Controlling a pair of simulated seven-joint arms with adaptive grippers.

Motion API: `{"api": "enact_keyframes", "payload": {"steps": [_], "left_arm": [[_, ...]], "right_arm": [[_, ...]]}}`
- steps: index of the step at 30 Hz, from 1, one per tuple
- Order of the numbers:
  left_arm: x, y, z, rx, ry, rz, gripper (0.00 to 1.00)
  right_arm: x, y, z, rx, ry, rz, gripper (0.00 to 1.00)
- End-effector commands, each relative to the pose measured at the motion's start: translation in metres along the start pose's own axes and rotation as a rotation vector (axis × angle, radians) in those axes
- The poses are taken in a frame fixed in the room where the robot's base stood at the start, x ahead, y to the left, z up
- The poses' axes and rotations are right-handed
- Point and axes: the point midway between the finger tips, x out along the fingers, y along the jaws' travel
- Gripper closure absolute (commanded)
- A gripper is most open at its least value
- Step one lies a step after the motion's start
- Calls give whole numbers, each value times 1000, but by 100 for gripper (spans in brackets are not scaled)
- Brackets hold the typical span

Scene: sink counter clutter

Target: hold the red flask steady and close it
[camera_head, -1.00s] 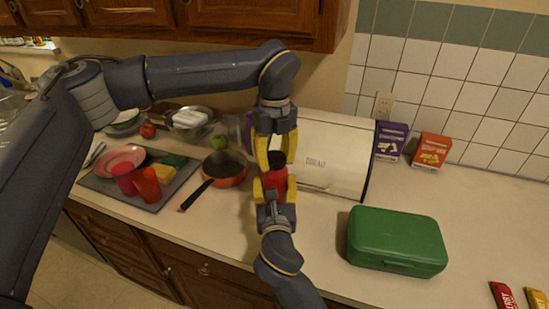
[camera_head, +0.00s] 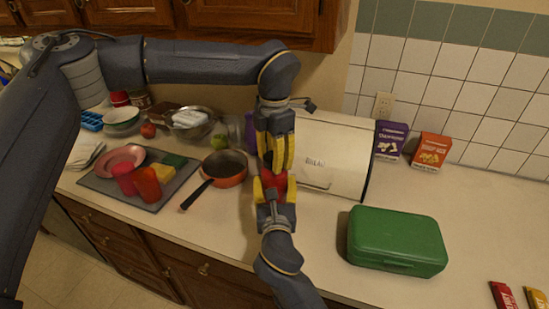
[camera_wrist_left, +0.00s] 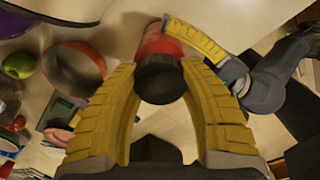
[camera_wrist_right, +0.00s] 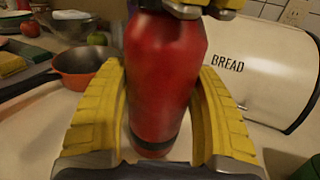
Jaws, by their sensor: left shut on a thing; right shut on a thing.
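The red flask (camera_head: 273,181) is upright in front of the bread box. My right gripper (camera_head: 274,186) is shut around its red body, which fills the middle of the right wrist view (camera_wrist_right: 165,80). A dark band shows near the flask's base. The black cap (camera_wrist_left: 161,80) is at the flask's top, between the yellow fingers of my left gripper (camera_wrist_left: 160,72). In the head view my left gripper (camera_head: 275,166) points down from above, directly over the right one, and its fingers hide the cap. I cannot tell whether the flask's base touches the counter.
The white bread box (camera_head: 335,160) stands just right of and behind the flask. An orange pan (camera_head: 228,172) is close on the left. A green box (camera_head: 396,240) sits at front right. A dark tray (camera_head: 112,184) with plate and cups lies farther left. The front counter is partly clear.

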Motion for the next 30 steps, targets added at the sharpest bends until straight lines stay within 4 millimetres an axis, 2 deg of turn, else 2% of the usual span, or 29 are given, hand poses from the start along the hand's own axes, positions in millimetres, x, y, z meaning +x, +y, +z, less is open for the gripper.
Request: {"api": "enact_keyframes", "payload": {"steps": [2, 7, 8, 13, 23, 30], "left_arm": [[0, 0, 0, 94, 0, 1, 94], [0, 0, 0, 102, 0, 0, 94], [0, 0, 0, 102, 0, 0, 55], [0, 0, 0, 100, 0, 0, 36], [-3, 0, 0, 99, 0, 0, 36], [-23, 0, 0, 98, -2, 2, 36]], "right_arm": [[0, 0, 0, 0, 0, 0, 100], [0, 0, 0, 0, 0, 0, 100], [0, 0, 0, 0, 0, 0, 100], [0, 0, 0, 0, 0, 0, 100], [0, 0, 0, 0, 0, 0, 100], [0, 0, 0, 0, 0, 0, 100]]}}
